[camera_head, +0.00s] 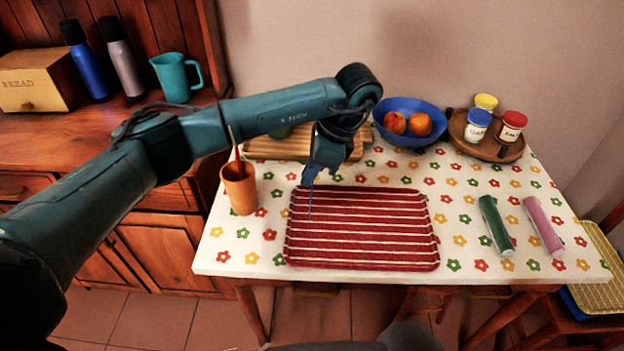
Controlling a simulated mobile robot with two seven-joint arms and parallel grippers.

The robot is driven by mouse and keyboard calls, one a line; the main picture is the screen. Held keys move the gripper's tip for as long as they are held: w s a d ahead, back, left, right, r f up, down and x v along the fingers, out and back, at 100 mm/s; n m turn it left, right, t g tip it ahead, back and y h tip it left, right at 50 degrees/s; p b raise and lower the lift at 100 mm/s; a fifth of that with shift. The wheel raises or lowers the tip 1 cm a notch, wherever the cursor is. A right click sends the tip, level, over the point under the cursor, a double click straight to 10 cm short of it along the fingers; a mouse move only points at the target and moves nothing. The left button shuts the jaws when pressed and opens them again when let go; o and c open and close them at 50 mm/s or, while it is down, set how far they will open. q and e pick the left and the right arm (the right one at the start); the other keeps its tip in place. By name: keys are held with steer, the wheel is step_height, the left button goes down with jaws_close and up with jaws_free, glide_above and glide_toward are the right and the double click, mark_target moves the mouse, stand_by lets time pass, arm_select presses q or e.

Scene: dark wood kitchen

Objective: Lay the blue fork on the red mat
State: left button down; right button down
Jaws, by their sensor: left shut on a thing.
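The red mat (362,232) with pale stripes lies flat on the table with the flowered cloth. My left gripper (313,180) is over the mat's far left corner, pointing down. It is shut on the blue fork (310,200), a thin blue shape that hangs down over the left part of the mat. Whether the fork's lower end touches the mat cannot be told. The upper part of the fork is hidden by the gripper. My right gripper is not in view.
An orange cup (239,190) with a red utensil stands left of the mat. Behind are a wooden board (262,150), a blue fruit bowl (408,106) and a round tray (510,153) with jars. Green (495,226) and pink (543,226) rolls lie to the right.

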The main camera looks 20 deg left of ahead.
arm_select(q)
steer(key=shift+f, duration=0.85)
steer(key=shift+f, duration=0.2)
steer(key=c, duration=1.6)
jaws_free()
steer(key=shift+r, duration=0.1)
steer(key=shift+o, duration=0.2)
steer(key=shift+r, duration=0.25)
steer(key=p+v, duration=0.1)
steer(key=v, duration=1)
steer(key=shift+d+r, duration=0.3)
steer(key=shift+r, duration=0.05)
steer(key=shift+w, duration=0.1)
